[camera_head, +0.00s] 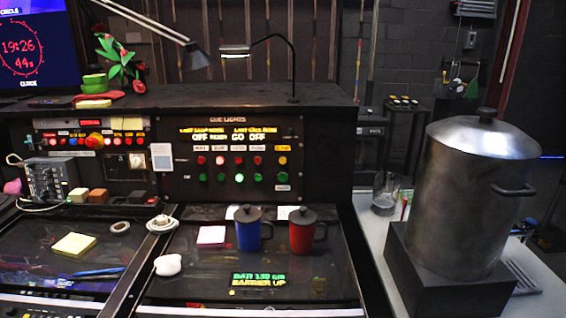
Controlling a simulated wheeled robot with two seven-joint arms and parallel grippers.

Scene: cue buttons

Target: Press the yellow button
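The upright dark cue lights panel (240,118) stands at the back of the desk. A small yellow-orange button (282,160) sits at the right end of its upper row. To its left in that row are several red buttons (220,160). Below runs a row of green buttons (258,178), and one near the middle glows brightly. Nothing covers the yellow button. Neither of my grippers shows in the head view.
A blue mug (248,236) and a red mug (302,238) with dark lids stand on the desk in front of the panel. A large metal pot (470,200) stands at right on a black block (405,262). A lamp (235,50) hangs above the panel.

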